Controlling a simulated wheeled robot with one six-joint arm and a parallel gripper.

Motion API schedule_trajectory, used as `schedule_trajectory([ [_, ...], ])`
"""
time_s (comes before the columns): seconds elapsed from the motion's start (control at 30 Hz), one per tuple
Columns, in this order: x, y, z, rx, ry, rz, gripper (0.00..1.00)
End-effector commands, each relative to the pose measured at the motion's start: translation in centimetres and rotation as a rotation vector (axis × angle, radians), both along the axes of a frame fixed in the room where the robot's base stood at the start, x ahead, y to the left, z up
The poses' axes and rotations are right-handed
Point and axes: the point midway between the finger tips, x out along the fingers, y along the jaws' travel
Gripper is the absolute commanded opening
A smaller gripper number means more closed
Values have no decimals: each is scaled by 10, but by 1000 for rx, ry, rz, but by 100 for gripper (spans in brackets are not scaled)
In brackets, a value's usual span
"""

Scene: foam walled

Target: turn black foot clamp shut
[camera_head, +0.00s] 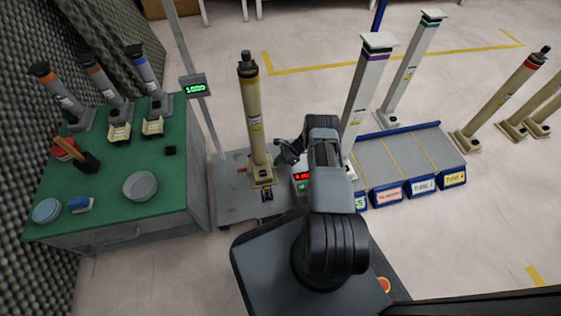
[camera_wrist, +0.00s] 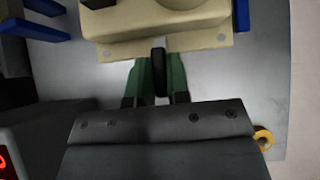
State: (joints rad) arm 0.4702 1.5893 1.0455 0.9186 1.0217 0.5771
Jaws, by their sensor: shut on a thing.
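A black foot clamp (camera_wrist: 160,82) shows in the wrist view as a narrow dark lever at the edge of a beige foot plate (camera_wrist: 110,50). My gripper (camera_wrist: 161,68) has its two green fingers on either side of the lever, shut on it. The plate belongs to a tall beige tube (camera_head: 254,115) with a black top, standing on a grey platform (camera_head: 235,205) in the head view. My gripper (camera_head: 284,154) is low beside the tube's right side there. The clamp cannot be made out in the head view.
A small box with a red display (camera_head: 301,175) stands just right of the tube foot. A green-topped bench (camera_head: 110,185) stands left. Blue brackets (camera_wrist: 40,37) and a yellow ring (camera_wrist: 263,138) lie near my gripper.

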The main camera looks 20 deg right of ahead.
Motion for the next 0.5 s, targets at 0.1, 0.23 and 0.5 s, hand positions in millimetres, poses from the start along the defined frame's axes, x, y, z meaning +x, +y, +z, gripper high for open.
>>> schedule_trajectory([
  [0.1,-1,1,-1,1,2,2,0],
  [0.23,-1,1,-1,1,2,1,29],
  [0.5,0,0,0,1,1,-1,40],
])
